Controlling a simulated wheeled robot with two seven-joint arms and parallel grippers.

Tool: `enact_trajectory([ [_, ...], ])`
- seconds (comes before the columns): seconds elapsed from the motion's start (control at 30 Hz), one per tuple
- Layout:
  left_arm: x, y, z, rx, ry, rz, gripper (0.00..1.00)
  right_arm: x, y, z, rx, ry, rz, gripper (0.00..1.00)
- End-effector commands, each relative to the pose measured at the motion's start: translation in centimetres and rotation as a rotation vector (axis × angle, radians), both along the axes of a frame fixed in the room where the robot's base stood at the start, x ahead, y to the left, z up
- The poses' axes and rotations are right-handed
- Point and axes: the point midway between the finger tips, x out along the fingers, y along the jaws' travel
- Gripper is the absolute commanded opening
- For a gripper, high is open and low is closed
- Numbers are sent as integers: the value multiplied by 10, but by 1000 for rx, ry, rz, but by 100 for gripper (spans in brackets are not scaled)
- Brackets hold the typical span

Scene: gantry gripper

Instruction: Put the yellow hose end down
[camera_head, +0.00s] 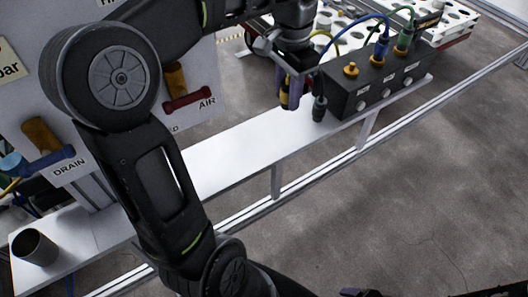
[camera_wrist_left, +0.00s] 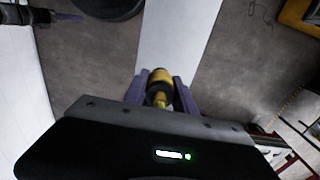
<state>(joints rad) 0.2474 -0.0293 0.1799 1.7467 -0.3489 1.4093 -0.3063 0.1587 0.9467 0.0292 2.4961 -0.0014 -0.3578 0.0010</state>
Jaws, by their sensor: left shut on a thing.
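My left gripper (camera_head: 290,92) is shut on the yellow hose end (camera_head: 284,101) over the white shelf, just left of the black block. In the left wrist view the yellow and black hose end (camera_wrist_left: 160,84) sits between the purple fingertips (camera_wrist_left: 158,92), with the white shelf below it. I cannot tell whether it touches the shelf. A yellow hose (camera_head: 324,42) shows behind the gripper. A sliver of purple at the bottom edge of the head view may be my right gripper (camera_head: 352,293); its jaws cannot be made out.
The black block (camera_head: 372,84) carries yellow, blue and green fittings; a dark connector (camera_head: 319,108) hangs at its left end. The white shelf (camera_head: 235,150) is clear in the middle. A grey cup (camera_head: 35,247) stands at the far left. A panel (camera_head: 200,75) with AIR and DRAIN valves stands behind.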

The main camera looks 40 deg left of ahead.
Motion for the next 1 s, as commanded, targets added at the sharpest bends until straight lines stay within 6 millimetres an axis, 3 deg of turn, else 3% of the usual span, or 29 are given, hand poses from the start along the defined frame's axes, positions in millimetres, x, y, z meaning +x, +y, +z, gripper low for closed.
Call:
enact_trajectory([
  [0.3,0,0,0,0,0,0,0,1,0,0,0,-2,-1,85],
  [0.5,0,0,-30,-1,1,1,0,1,0,-21,0,-2,-1,85],
  [0.7,-1,0,-57,0,2,1,0,1,0,-18,0,-2,0,85],
  [1.0,0,0,-62,0,0,1,0,1,0,-17,0,-2,0,85],
])
